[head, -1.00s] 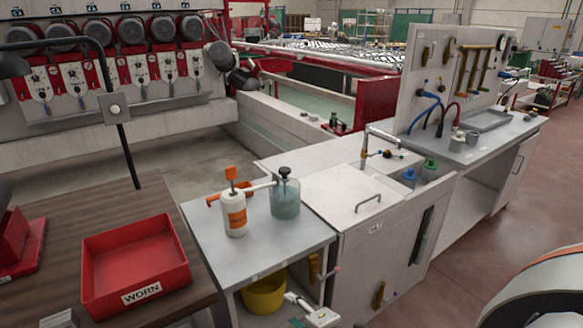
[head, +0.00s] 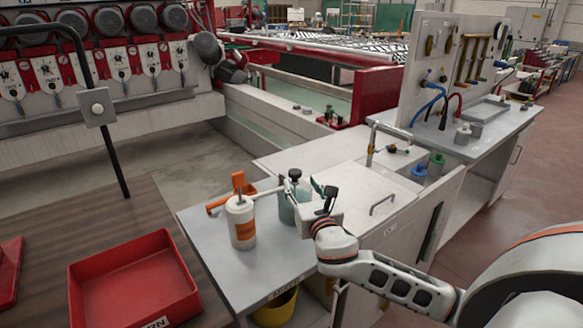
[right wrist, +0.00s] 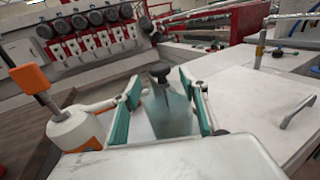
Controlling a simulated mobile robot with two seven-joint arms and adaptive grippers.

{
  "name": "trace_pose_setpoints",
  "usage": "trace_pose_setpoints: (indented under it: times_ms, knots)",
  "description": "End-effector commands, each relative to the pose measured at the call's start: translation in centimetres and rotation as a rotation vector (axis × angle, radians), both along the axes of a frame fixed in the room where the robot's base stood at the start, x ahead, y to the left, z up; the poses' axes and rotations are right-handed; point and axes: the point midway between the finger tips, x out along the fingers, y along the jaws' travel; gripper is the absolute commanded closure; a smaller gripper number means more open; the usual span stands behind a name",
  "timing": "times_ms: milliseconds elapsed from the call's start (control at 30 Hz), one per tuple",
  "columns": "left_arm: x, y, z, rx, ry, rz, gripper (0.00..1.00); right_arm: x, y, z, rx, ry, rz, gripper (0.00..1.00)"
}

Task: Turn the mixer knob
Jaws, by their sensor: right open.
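A black knob (head: 295,175) sits on top of a blue-grey jar (head: 287,208) on the small grey side table. In the right wrist view the knob (right wrist: 159,71) stands upright ahead, and the jar (right wrist: 165,110) shows below it between my fingers. My right gripper (head: 314,196) is open and empty just right of the jar in the head view, partly covering it. In the right wrist view its green-padded fingers (right wrist: 160,92) stand apart on either side of the jar. Contact cannot be told. My left gripper is not in view.
A white bottle with an orange top (head: 240,222) stands close left of the jar. A tap (head: 372,143) and a lid with a handle (head: 383,204) are to the right. A red bin (head: 135,280) is at the left, and a yellow bucket (head: 275,310) is below the table.

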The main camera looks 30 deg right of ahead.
Motion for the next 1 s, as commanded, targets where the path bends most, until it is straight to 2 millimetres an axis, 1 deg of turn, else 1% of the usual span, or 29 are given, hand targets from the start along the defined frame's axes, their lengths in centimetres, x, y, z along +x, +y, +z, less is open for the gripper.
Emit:
trace_pose_setpoints:
  times_ms: [167, 300, 500, 667, 900, 933, 967, 1000]
  knots:
    - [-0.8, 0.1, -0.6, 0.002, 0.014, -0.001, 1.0, 2.0, -0.7, 0.2, -0.005, -0.003, -0.002, 0.56]
    - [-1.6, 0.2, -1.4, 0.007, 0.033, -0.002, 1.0, 4.1, -1.3, 0.1, -0.003, -0.001, -0.002, 0.56]
    - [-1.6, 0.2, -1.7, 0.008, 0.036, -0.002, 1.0, 6.4, -2.1, 0.0, -0.001, 0.0, -0.002, 0.56]
    - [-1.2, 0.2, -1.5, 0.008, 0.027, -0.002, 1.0, 7.2, -2.4, -0.1, -0.001, 0.001, -0.001, 0.56]
    - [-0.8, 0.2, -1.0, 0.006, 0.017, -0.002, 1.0, 7.2, -2.4, 0.0, -0.001, 0.0, 0.0, 0.56]
    - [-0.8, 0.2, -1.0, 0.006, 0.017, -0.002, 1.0, 7.2, -2.4, 0.0, -0.001, 0.0, 0.0, 0.61]
    - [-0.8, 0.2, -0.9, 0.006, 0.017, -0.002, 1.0, 7.2, -2.4, 0.0, -0.001, 0.0, 0.0, 0.69]
    - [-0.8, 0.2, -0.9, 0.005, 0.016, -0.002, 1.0, 7.2, -2.4, 0.0, -0.001, 0.0, 0.0, 0.8]
